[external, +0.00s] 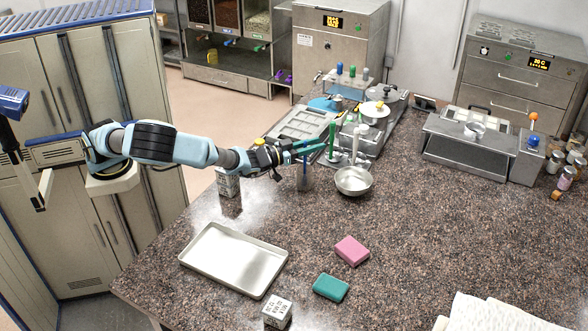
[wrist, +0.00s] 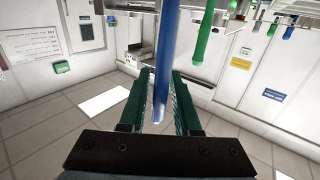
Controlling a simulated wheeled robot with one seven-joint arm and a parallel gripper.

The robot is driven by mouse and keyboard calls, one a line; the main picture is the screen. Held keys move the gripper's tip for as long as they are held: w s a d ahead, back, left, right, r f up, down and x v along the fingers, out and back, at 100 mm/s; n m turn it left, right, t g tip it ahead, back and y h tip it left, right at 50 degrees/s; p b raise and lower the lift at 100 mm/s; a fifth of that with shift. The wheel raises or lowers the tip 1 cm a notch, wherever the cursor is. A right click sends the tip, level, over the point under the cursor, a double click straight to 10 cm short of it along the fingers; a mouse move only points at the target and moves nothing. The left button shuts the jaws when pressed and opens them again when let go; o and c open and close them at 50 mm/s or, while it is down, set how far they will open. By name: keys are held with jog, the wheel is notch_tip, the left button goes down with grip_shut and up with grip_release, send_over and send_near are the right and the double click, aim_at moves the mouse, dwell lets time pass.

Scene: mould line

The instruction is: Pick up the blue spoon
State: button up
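In the wrist view a long blue handle (wrist: 167,50), which I take to be the blue spoon, comes down between my two teal fingers. Its end sits between them, with some gap visible beside it. The spoon's bowl is not visible. My gripper (wrist: 161,90) looks open around the handle, not closed on it. In the external view my gripper (external: 312,147) reaches right over the counter, left of a green upright handle (external: 332,138). A grey-blue upright shape (external: 305,178) stands just below the fingers; I cannot tell if it is part of the spoon.
A white handle (external: 356,140) and a metal bowl (external: 353,181) stand close to the right of my gripper. A metal tray (external: 225,264), pink block (external: 352,250) and teal block (external: 331,287) lie nearer the front. The counter's right middle is clear.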

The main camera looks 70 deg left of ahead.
grip_shut()
dwell(1.0)
